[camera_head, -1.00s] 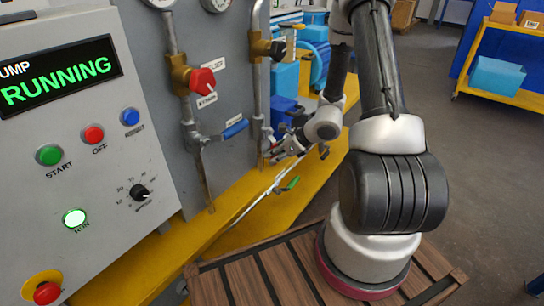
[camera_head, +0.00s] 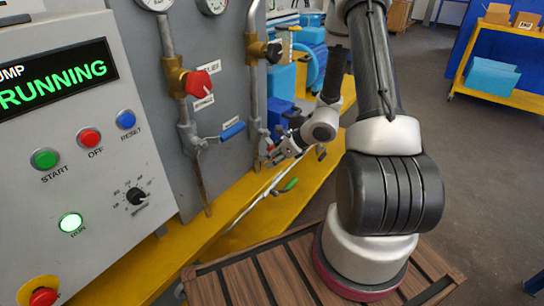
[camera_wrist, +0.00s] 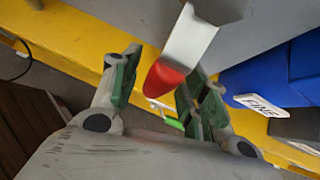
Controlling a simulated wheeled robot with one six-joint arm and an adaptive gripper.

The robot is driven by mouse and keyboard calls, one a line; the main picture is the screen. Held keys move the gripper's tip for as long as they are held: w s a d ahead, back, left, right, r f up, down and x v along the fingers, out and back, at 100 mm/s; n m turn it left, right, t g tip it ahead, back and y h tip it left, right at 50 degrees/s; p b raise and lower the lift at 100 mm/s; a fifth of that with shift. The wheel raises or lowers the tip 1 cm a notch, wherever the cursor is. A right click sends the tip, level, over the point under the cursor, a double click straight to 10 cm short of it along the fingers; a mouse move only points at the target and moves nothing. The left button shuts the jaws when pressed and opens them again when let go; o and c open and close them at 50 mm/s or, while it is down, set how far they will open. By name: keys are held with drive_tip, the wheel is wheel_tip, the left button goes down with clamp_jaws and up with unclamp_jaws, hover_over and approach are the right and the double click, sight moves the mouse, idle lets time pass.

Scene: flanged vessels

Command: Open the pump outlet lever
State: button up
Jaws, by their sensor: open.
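My gripper (camera_head: 268,160) is at the end of the arm, close to the lower end of the right-hand pipe on the grey panel. In the wrist view my gripper (camera_wrist: 155,90) is open, with green pads on both fingers. A pale lever with a red tip (camera_wrist: 163,80) reaches into the space between the fingers, nearer the right one; contact cannot be told. A green-handled lever (camera_head: 290,185) sits low near the yellow beam; green also shows behind the fingers in the wrist view (camera_wrist: 175,124). A blue-handled lever (camera_head: 232,131) is left of my gripper. No readable label names the pump outlet lever.
The control box (camera_head: 75,140) with buttons and a "RUNNING" display stands at left. A red knob (camera_head: 199,83) and a black knob (camera_head: 275,51) are on the pipes. The yellow beam (camera_head: 225,235) runs below. Open floor lies to the right.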

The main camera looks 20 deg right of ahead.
drive_tip(key=v, duration=1.2)
drive_tip(key=s+a+r+n+g, duration=0.1)
drive_tip(key=s+r+n+g, duration=0.6)
drive_tip(key=s+n, duration=0.8)
drive_tip(key=s+r+n+t+h, duration=0.2)
drive_tip(key=r+n, duration=0.4)
drive_tip(key=r, duration=0.3)
drive_tip(key=s+r+n+t+h, duration=0.2)
drive_tip(key=r+n, duration=0.4)
drive_tip(key=r, duration=0.4)
drive_tip(key=shift+s+n+t+h, duration=0.3)
drive_tip(key=shift+s+h, duration=0.25)
drive_tip(key=shift+h, duration=0.35)
